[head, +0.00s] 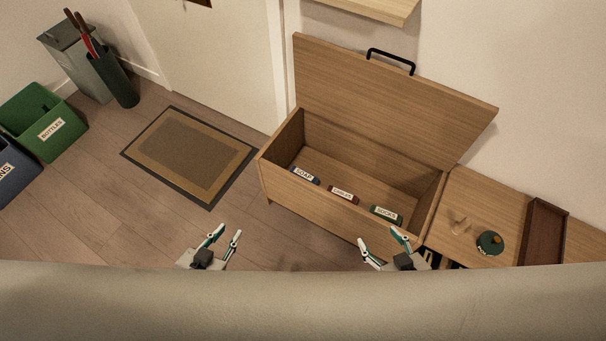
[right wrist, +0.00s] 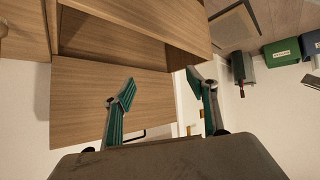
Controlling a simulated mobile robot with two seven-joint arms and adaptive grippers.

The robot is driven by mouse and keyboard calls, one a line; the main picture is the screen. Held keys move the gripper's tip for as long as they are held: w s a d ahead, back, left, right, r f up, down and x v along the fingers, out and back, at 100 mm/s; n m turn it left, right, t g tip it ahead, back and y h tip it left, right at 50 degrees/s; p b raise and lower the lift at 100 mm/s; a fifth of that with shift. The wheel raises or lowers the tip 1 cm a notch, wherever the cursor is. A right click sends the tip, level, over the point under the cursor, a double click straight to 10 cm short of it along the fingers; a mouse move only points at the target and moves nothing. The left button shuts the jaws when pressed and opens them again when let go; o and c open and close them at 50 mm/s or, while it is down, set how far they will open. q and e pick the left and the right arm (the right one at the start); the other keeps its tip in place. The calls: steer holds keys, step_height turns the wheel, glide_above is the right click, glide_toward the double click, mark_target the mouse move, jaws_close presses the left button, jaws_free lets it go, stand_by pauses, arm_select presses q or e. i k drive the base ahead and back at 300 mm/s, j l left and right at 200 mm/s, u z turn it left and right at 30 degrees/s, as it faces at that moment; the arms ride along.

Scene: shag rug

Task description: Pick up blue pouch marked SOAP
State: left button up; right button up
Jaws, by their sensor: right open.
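The blue pouch marked SOAP (head: 304,175) lies inside the open wooden chest (head: 312,203), at its left end. Its lower part is hidden by the chest's front wall. My left gripper (head: 226,236) is open and empty, in front of the chest and to its left. My right gripper (head: 380,243) is open and empty, near the chest's front right corner. In the right wrist view its two fingers (right wrist: 162,90) stand apart with nothing between them. The chest (right wrist: 120,40) also shows there, but the pouch does not.
A brown pouch (head: 342,194) and a green pouch marked SOCKS (head: 386,214) lie in the chest too. The raised lid (head: 390,105) stands behind. A bench (head: 480,200) with a dark tray (head: 543,232) is at right. A doormat (head: 190,155) and bare floor lie left.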

mark_target(295, 169)
steer(key=z, duration=0.7)
steer(key=i+j+z, duration=0.15)
steer(key=z, duration=0.3)
steer(key=i+j+z, duration=0.1)
steer(key=j+z, duration=0.15)
steer(key=z, duration=0.2)
steer(key=i+j, duration=0.1)
steer(key=j, duration=0.2)
steer(key=j+u, duration=0.15)
steer(key=j, duration=0.15)
steer(key=z, duration=0.15)
steer(key=i+l, duration=0.05)
